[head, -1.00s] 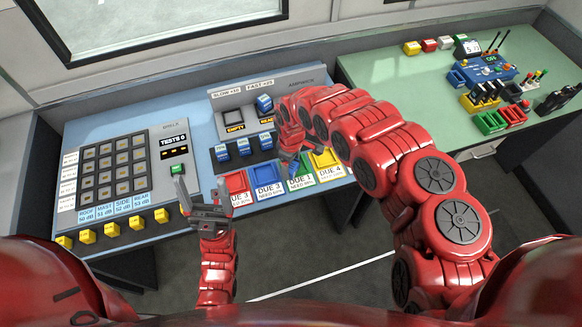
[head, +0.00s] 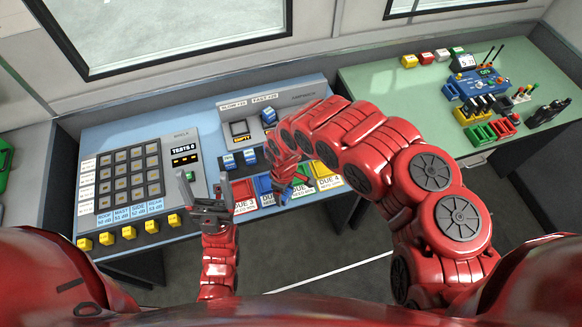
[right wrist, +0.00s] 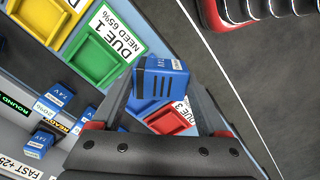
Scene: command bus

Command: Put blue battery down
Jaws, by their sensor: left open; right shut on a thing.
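The blue battery (right wrist: 160,78), a small ribbed block with white markings, sits between the fingers of my right gripper (right wrist: 162,98), which is shut on it. In the right wrist view it is over the tray row, between the green DUE 1 tray (right wrist: 100,58) and the red DUE 3 tray (right wrist: 168,120). It hides much of what lies beneath, so I cannot tell whether it touches a tray. In the head view my right gripper (head: 287,188) is at the trays, partly covered by my arm. My left gripper (head: 207,195) is open and empty, left of the red tray (head: 241,188).
Other blue batteries (head: 229,160) stand in the charger behind the trays. A yellow tray (head: 322,169) is at the row's right end. A button panel (head: 130,175) with yellow knobs is on the left. The green bench (head: 400,110) at right holds a blue device (head: 476,84).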

